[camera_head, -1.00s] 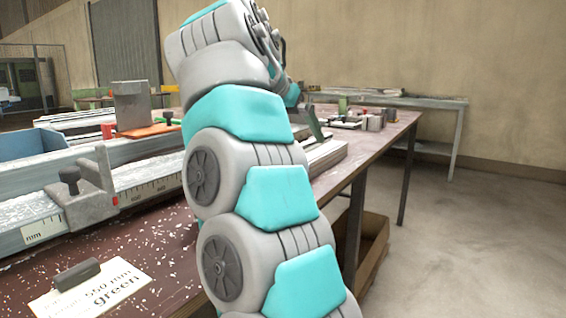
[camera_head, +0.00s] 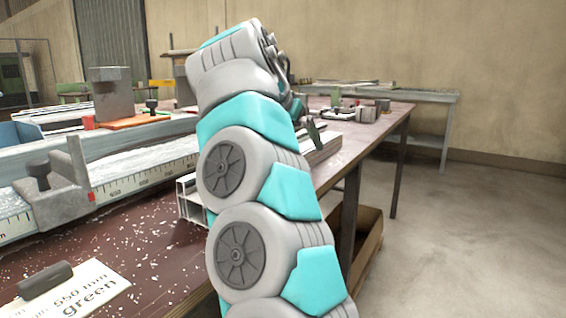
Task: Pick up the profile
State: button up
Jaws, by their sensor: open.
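The profile (camera_head: 323,149) is a pale, long hollow bar lying on the brown bench. Its open end (camera_head: 188,199) shows left of my arm, and its far part shows right of the arm. My arm hides the middle. My gripper (camera_head: 310,127) is mostly hidden behind my wrist. One dark finger shows just above the far part of the profile. The jaws are open, and I cannot tell whether they touch the bar.
A measuring rail (camera_head: 128,183) with a grey clamp stop (camera_head: 55,190) runs along the left. A card reading "550 mm green" (camera_head: 75,293) lies in front. A wooden crate (camera_head: 366,235) is under the bench. Open floor lies to the right.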

jog(key=shift+w, duration=0.1)
grip_shut()
dwell(0.8)
